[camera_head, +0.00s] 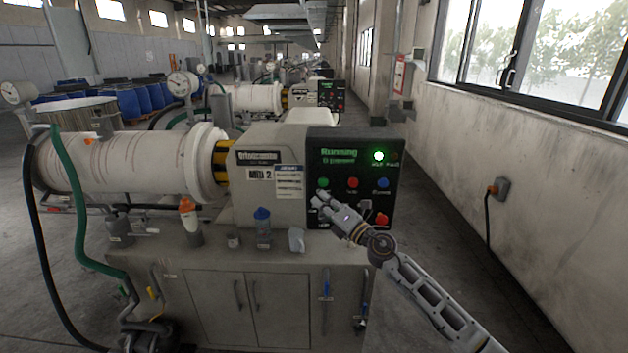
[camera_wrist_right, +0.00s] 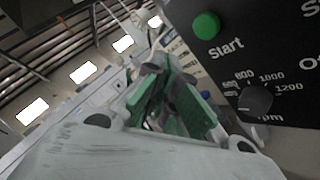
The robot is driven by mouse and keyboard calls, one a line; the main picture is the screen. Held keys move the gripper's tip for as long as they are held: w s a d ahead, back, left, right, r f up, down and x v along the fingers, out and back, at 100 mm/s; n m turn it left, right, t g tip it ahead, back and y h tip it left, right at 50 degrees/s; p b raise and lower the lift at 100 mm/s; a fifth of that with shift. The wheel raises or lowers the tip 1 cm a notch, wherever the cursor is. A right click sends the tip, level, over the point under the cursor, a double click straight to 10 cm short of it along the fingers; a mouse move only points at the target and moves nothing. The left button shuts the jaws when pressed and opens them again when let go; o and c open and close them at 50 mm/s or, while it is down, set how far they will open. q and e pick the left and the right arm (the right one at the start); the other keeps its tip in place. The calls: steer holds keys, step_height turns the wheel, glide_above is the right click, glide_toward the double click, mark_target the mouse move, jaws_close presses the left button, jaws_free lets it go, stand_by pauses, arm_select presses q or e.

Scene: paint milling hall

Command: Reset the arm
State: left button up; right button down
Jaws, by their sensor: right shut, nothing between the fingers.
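My right arm (camera_head: 440,305) comes in from the lower right in the head view. My right gripper (camera_head: 318,199) is shut and empty, in front of the lower left part of the black control panel (camera_head: 345,160). In the right wrist view the gripper (camera_wrist_right: 165,85) shows green inner finger faces. The green Start button (camera_wrist_right: 206,25) and a speed knob (camera_wrist_right: 257,98) are to its right there. I cannot tell whether the fingertips touch anything. The panel reads "Running" and a green lamp (camera_head: 378,155) is lit. My left gripper is not in view.
The mill cabinet (camera_head: 225,295) stands below the panel. A blue-capped bottle (camera_head: 262,228), an orange-topped bottle (camera_head: 190,216) and small cups stand on its ledge. A large white drum (camera_head: 120,162) lies left. Open floor lies between the cabinet and the right wall (camera_head: 510,150).

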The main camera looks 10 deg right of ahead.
steer(key=d+f+m+g+h, duration=0.1)
steer(key=d+f+m+h, duration=0.15)
steer(key=f, duration=0.65)
steer(key=d+f+m+h, duration=0.15)
steer(key=f+m, duration=0.25)
steer(key=f, duration=0.4)
steer(key=d+f+m+g+h, duration=0.1)
steer(key=d+f+m+h, duration=0.2)
steer(key=f, duration=0.6)
steer(key=s+d+f+m+g+h, duration=0.15)
steer(key=s+f+m, duration=0.4)
steer(key=f, duration=0.75)
steer(key=s+d+f+m+g+h, duration=0.1)
steer(key=s+d+f+m+g, duration=0.2)
steer(key=s+f, duration=0.8)
steer(key=s+f+m+g, duration=0.5)
steer(key=s+f+g, duration=0.1)
steer(key=s+f, duration=1.5)
steer(key=s+a+f+m+g, duration=0.1)
steer(key=s+f, duration=0.2)
steer(key=s, duration=0.6)
steer(key=s+a+f+m+g, duration=0.2)
steer(key=s+f, duration=0.1)
steer(key=s, duration=0.6)
steer(key=s+a+f+m+g, duration=0.1)
steer(key=s+f, duration=0.3)
steer(key=s, duration=0.4)
steer(key=shift+s+a+m+g, duration=0.3)
steer(key=shift+s+a+g, duration=0.1)
steer(key=shift+a, duration=0.35)
